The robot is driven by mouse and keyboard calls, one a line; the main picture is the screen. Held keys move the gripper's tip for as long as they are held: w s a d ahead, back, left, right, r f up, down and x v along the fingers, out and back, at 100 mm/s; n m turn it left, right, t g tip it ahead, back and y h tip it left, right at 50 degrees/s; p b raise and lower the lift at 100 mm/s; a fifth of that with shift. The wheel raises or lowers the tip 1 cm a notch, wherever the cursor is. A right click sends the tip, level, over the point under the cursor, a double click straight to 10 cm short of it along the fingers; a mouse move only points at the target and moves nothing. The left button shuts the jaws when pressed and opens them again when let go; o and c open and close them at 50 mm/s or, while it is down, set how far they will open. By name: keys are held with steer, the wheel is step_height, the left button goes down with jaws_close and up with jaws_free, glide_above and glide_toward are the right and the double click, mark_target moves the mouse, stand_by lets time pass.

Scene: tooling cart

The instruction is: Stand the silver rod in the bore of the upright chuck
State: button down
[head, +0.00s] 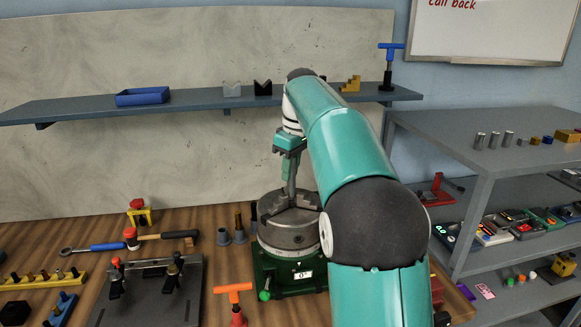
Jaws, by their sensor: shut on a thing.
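The upright chuck (287,236) is a round grey metal body with jaws on top, on a green base on the wooden bench. My gripper (289,152) is above the chuck and shut on the silver rod (292,185). The rod hangs roughly upright below the fingers, and its lower end meets the middle of the chuck's top in the picture. I cannot tell whether the lower end is inside the bore or just above it. My teal arm hides the right side of the chuck.
An orange T-handle (235,295) stands in front. A dark plate with clamps (150,290), a ratchet (90,247) and a hammer (165,236) are left. A wall shelf (200,104) runs behind; a grey rack (500,160) stands right.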

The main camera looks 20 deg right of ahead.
mark_target(291, 195)
steer(key=shift+f, duration=1.85)
stand_by(0.9)
